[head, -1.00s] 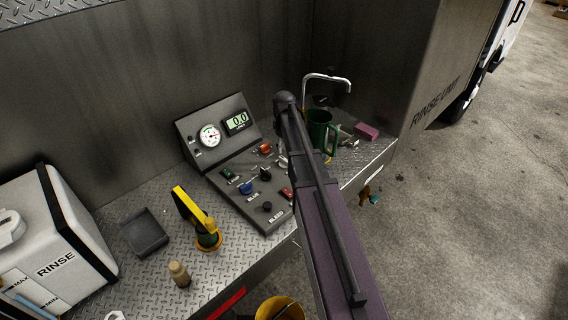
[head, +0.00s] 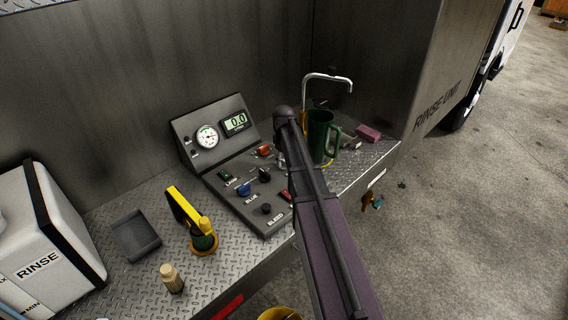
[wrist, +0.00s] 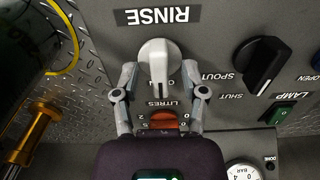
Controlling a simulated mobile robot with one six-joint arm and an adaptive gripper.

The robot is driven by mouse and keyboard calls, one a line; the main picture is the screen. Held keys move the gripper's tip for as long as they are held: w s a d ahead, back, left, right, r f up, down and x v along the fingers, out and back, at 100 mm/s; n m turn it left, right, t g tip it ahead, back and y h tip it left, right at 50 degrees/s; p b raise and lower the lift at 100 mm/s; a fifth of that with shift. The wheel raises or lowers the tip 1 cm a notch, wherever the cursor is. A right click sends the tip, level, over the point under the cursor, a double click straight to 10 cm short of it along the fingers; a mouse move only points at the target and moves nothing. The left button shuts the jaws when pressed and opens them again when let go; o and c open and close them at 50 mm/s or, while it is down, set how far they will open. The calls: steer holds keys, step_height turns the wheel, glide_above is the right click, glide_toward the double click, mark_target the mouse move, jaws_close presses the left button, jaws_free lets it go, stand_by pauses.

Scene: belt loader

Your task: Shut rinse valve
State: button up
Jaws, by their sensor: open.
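The rinse valve is a white knob (wrist: 158,52) beside the RINSE label (wrist: 157,16), which reads upside down in the wrist view. Its narrow grip points down the picture, toward the orange LITRES control (wrist: 163,118). My gripper (wrist: 159,70) is open, with one finger on each side of the knob's lower part. I cannot tell whether either finger touches it. In the head view my arm covers this part of the grey control panel (head: 226,205), and the gripper and knob are mostly hidden.
The black SPOUT knob (wrist: 256,62) and green LAMP switch (wrist: 284,110) are close to the gripper. A green mug (head: 319,136) and bent spout (head: 327,77) stand beyond my arm. A yellow-handled tool (head: 188,210), tray (head: 137,235) and RINSE tank (head: 40,245) are at left.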

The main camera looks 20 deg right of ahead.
steer(key=shift+f, duration=0.1)
jaws_close()
steer(key=shift+m, duration=0.4)
steer(key=m, duration=0.3)
steer(key=shift+m, duration=0.3)
steer(key=m, duration=0.4)
steer(key=shift+m, duration=0.3)
steer(key=m, duration=0.9)
steer(key=shift+s, duration=0.1)
